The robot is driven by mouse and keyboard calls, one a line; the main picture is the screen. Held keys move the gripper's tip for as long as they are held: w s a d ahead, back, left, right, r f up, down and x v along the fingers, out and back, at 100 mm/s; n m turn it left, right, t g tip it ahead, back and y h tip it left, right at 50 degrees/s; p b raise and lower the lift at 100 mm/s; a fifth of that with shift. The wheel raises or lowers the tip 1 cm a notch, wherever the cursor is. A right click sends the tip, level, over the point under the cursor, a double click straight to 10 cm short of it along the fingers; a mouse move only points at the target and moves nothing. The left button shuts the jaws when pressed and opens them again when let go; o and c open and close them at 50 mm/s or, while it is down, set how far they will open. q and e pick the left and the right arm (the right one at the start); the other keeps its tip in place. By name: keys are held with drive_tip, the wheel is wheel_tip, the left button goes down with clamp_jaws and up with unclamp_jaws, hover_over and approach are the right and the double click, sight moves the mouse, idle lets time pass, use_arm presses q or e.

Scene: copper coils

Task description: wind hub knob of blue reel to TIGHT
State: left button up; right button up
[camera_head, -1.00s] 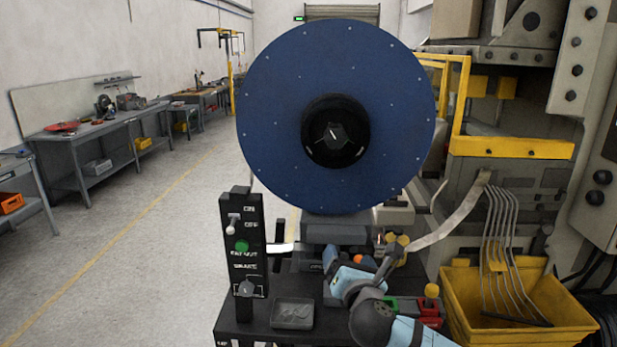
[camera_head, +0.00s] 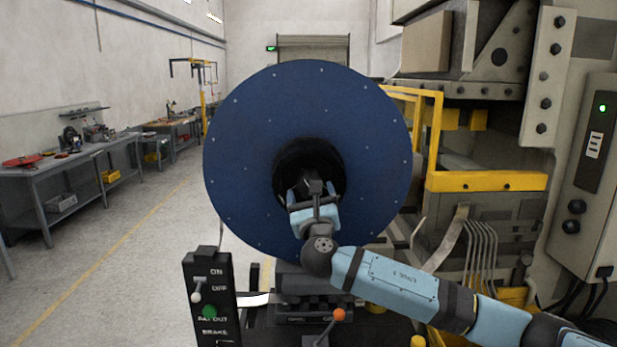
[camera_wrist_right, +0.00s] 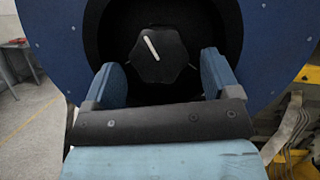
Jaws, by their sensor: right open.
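The blue reel (camera_head: 240,150) stands upright in the middle of the head view, with a dark round hub recess at its centre. The black hub knob (camera_wrist_right: 160,55) shows in the right wrist view, with a white pointer line tilted to the upper left. In the head view the knob (camera_head: 313,183) is partly hidden by my gripper. My right gripper (camera_head: 316,196) is at the hub, and its two blue fingers (camera_wrist_right: 165,75) are open on either side below the knob, apart from it. Any TIGHT marking cannot be read. My left gripper is not in view.
A control panel (camera_head: 208,300) with switches and a green button stands in front, left of the reel stand. An orange-tipped lever (camera_head: 338,315) is below my right arm. Yellow guard rails (camera_head: 485,181) and a large machine stand at the right. The left aisle is clear.

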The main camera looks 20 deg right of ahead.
drive_tip(key=shift+p+x, duration=0.5)
drive_tip(key=shift+x, duration=1.7)
drive_tip(key=c, duration=0.9)
